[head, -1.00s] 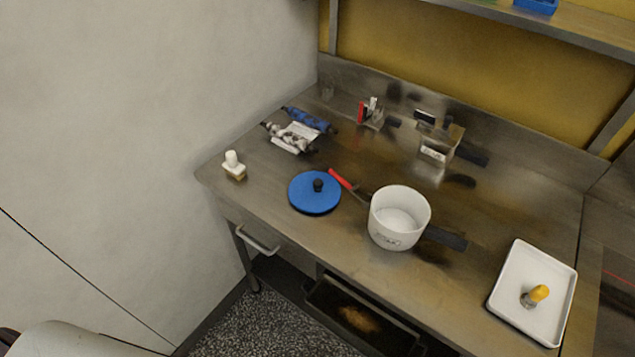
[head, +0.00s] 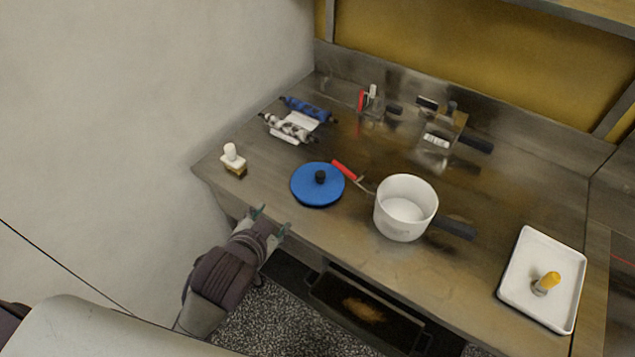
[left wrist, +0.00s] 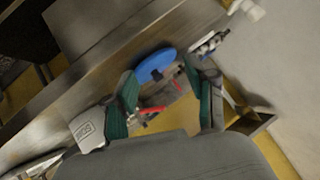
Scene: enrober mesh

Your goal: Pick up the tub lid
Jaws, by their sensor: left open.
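The tub lid (head: 316,187) is a round blue disc with a black knob, lying flat on the steel bench, left of the white tub (head: 405,208). It also shows in the left wrist view (left wrist: 154,66), beyond my fingers. My left gripper (head: 270,220) is open and empty at the bench's front edge, below and left of the lid and apart from it. In the left wrist view its two green-padded fingers (left wrist: 168,100) stand wide apart. My right gripper is in neither view.
A red-handled tool (head: 344,170) lies close to the lid's right side. A white-knobbed brush or stamp (head: 233,160) stands at the left corner. Rollers (head: 290,128) lie behind. A white tray (head: 513,292) with a yellow-handled tool is at the right. Bench in front of the lid is clear.

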